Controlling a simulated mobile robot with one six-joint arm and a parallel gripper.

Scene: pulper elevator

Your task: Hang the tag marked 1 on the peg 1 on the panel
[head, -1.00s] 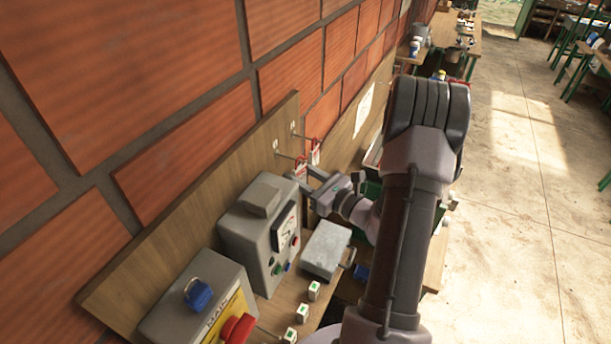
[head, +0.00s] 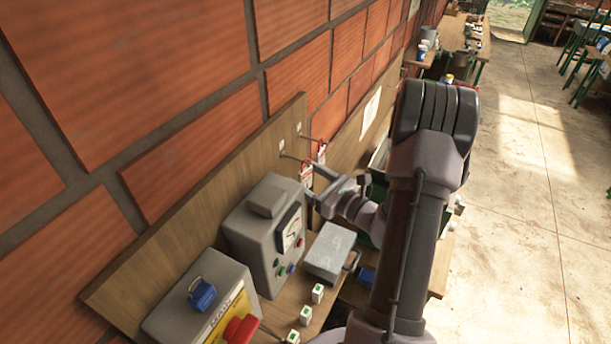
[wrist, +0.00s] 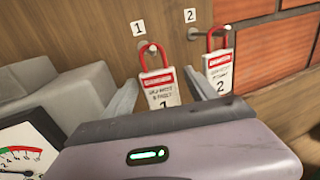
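The tag marked 1 (wrist: 160,88) is white with a red band and a red loop. In the wrist view it hangs under the "1" label, its loop around the tip of peg 1 (wrist: 152,48). The tag marked 2 (wrist: 220,72) hangs beside it on peg 2 (wrist: 193,34). My gripper (wrist: 162,80) is open, one finger on each side of tag 1, with gaps visible between fingers and tag. The gripper body hides the tag's lower edge. In the head view my gripper (head: 315,182) is just in front of tag 1 (head: 306,174).
The wooden panel (head: 190,235) stands against the brick wall. A grey meter box (head: 255,225) is left of my gripper, with a grey metal box (head: 329,250) below. A blue padlock (head: 201,294) and red knob (head: 240,329) are at lower left. Small white blocks (head: 317,292) lie on the bench.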

